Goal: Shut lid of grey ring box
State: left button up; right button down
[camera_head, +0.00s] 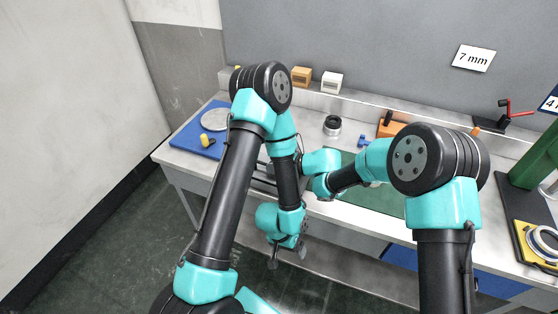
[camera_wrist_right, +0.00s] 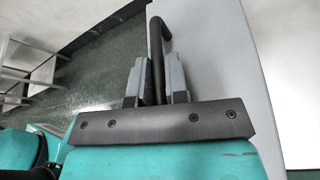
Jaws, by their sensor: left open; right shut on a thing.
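The grey ring box (camera_head: 262,178) seems to be the grey shape at the table's front edge in the head view. My left arm covers most of it, so I cannot tell its lid angle. In the right wrist view my right gripper (camera_wrist_right: 154,80) is shut on a bent black bar (camera_wrist_right: 155,42), beside a pale grey flat surface. I cannot tell whether the bar is part of the lid. In the head view the right gripper's fingers are hidden behind the arms. My left gripper (camera_head: 287,257) is open and empty, low in front of the table edge.
A blue board (camera_head: 186,139) with a round grey disc (camera_head: 215,119) and a yellow piece (camera_head: 207,140) lies at the left. A black ring-shaped part (camera_head: 332,124) stands behind the arms. A green mat (camera_head: 372,197) lies right of centre. Small blocks (camera_head: 301,76) line the back ledge.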

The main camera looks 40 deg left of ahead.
jog(key=shift+s+f, duration=0.25)
jog(key=shift+f, duration=0.2)
jog(key=shift+d+f, duration=0.1)
jog(key=shift+f, duration=0.05)
jog(key=c, duration=1.2)
grip_release()
jog(key=shift+o, duration=0.2)
jog(key=v, duration=1.7)
jog(key=shift+r, duration=0.3)
jog(key=shift+w+d, duration=0.1)
jog(key=shift+w, duration=0.05)
